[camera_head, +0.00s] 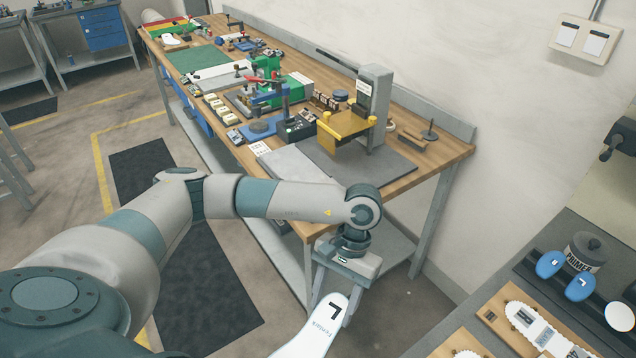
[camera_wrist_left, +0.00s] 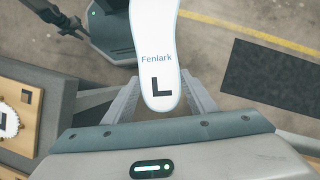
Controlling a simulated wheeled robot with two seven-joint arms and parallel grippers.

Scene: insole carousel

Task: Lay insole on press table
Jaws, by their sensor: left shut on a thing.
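A white insole marked "Fenlark" and a black "L" (camera_head: 318,332) hangs from my left gripper (camera_head: 336,296), held near its L-marked end. In the left wrist view the insole (camera_wrist_left: 154,35) extends up from between the fingers of the left gripper (camera_wrist_left: 158,98), which is shut on it. It is over the floor in front of the workbench, apart from any surface. A press with a yellow head (camera_head: 343,125) and grey column (camera_head: 375,88) stands at the near end of the bench on a dark grey plate (camera_head: 397,166). My right gripper is not in view.
The wooden workbench (camera_head: 448,152) carries several tools and fixtures further back. At the right, a dark bench holds a primer pot (camera_head: 588,250), blue pieces marked with letters (camera_head: 551,264), and wooden boards (camera_head: 492,313) with white pieces. A black floor mat (camera_head: 215,275) lies left.

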